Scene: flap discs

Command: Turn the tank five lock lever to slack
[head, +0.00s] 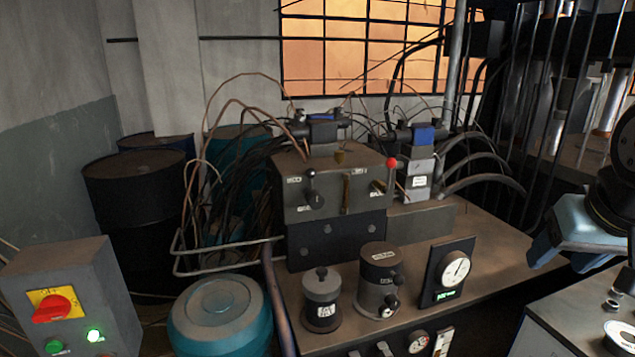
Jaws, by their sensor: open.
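A grey control block (330,215) stands on the bench in the head view. A black-knobbed lever (311,186) is on its front at the left, between small labels above and below it. A red-ball lever (391,163) sticks out at its right side. Small print is too small to read, so I cannot tell which lever is tank five's lock lever. A dark cylinder (380,265) in front carries a small black knob low on its face. My gripper (545,250), blue and black, is at the right, open, clear of the block and its levers; its fingertips show only partly.
A knobbed canister (322,305) and a dial gauge (455,268) stand along the bench front. A switch box (75,300) with a red knob and a teal drum (220,315) are at left. Hoses crowd behind the block. The bench (500,255) is clear right of the gauge.

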